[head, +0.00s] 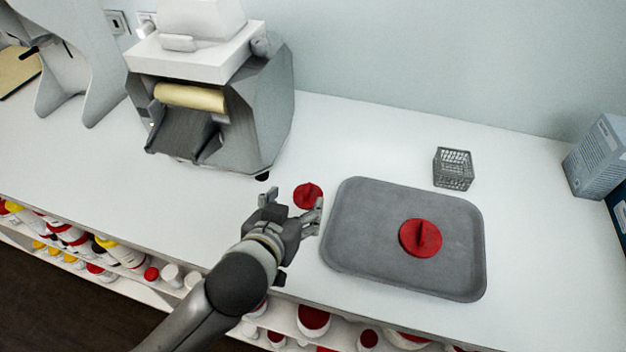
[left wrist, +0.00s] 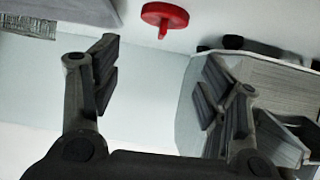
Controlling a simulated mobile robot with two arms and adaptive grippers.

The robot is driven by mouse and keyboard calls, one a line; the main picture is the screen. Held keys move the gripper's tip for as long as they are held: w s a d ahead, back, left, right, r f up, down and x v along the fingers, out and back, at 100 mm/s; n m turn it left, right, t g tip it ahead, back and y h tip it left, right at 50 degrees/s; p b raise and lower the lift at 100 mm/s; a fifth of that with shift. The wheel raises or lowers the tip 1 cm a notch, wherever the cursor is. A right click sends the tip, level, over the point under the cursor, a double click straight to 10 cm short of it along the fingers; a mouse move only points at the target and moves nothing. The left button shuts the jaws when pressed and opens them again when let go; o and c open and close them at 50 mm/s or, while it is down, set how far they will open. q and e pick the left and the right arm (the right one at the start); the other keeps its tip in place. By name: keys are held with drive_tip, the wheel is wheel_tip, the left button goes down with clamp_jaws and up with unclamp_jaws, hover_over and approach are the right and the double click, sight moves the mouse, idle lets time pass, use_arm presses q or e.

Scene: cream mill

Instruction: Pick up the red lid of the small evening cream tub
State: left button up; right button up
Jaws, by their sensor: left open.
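A small red lid (head: 307,195) with a raised grip lies on the white counter, just left of the grey tray. It also shows in the left wrist view (left wrist: 164,15), at the top and beyond the fingertips. A larger red lid (head: 420,238) with a similar grip lies on the tray. My left gripper (head: 292,203) is open and empty beside the small lid, with its fingers spread to either side of it in the head view. In the left wrist view the two fingers (left wrist: 160,88) stand wide apart with nothing between them. My right gripper is not in view.
The grey tray (head: 345,250) lies right of the gripper. A grey machine (head: 262,110) stands behind and left. A small wire basket (head: 453,168) and a box (head: 598,157) stand at the right. Tubs and bottles (head: 125,252) fill a shelf under the counter.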

sight(308, 190)
use_arm(q)
drive_tip(key=shift+w+d+f, duration=0.2)
drive_tip(key=shift+w+f, duration=0.2)
drive_tip(key=shift+w, duration=0.15)
drive_tip(key=shift+x, duration=1.1)
drive_tip(key=shift+w+d+f, duration=0.1)
drive_tip(key=shift+w+f, duration=0.05)
drive_tip(key=shift+w, duration=0.1)
drive_tip(key=shift+w+d+f+p, duration=0.15)
drive_tip(key=shift+w+f+p, duration=0.2)
drive_tip(key=shift+w, duration=0.3)
drive_tip(key=x, duration=0.3)
drive_tip(key=shift+f, duration=0.15)
drive_tip(key=shift+w+f+p, duration=0.15)
drive_tip(key=shift+w+p, duration=0.05)
drive_tip(key=shift+p, duration=0.1)
drive_tip(key=shift+d, duration=0.1)
drive_tip(key=c, duration=0.3)
drive_tip(key=shift+c, duration=0.5)
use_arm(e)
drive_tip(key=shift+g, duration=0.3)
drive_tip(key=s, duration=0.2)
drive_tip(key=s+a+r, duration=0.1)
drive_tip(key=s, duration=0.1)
